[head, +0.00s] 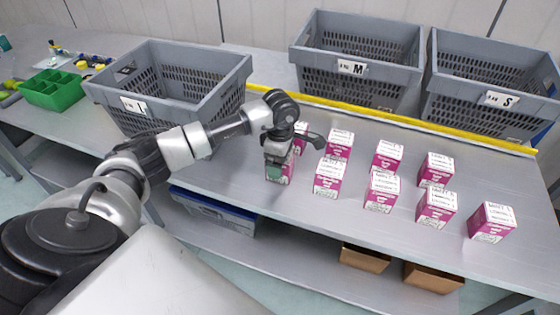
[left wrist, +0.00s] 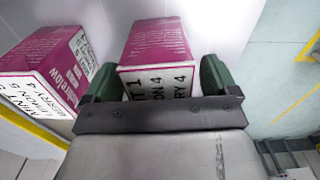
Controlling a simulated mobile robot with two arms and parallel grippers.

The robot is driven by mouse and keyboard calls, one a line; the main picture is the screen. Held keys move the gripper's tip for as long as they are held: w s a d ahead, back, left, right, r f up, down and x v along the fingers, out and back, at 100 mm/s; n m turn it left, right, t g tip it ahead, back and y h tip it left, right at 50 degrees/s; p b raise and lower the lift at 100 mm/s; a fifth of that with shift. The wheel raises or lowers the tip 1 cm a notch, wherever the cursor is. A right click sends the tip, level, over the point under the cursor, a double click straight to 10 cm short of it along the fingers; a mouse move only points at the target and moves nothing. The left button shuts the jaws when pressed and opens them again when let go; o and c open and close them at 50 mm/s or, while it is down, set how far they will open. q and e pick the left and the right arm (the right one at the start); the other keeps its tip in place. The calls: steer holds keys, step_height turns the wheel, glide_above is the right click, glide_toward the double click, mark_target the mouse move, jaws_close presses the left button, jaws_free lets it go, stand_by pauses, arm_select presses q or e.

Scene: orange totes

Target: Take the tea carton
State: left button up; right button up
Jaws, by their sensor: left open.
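Several small pink-and-white tea cartons stand in two rows on the grey table. My left gripper (head: 276,170) is at the leftmost carton of the front row (head: 288,172), coming from above and covering most of it in the head view. In the left wrist view, this carton (left wrist: 158,46) stands between the two green fingertips of my left gripper (left wrist: 157,80). The fingers are open, with a visible gap on the right side and a narrower one on the left. My right gripper is in neither view.
A neighbouring carton (left wrist: 40,70) is close by in the left wrist view. Grey crates marked L (head: 135,107), M (head: 352,68) and S (head: 500,100) stand along the back. A yellow strip (head: 400,117) edges the table there. A green divided tray (head: 55,92) is at far left.

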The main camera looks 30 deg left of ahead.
arm_select(q)
steer(key=shift+f, duration=0.8)
steer(key=c, duration=1.1)
steer(key=shift+c, duration=0.2)
steer(key=shift+r, duration=0.2)
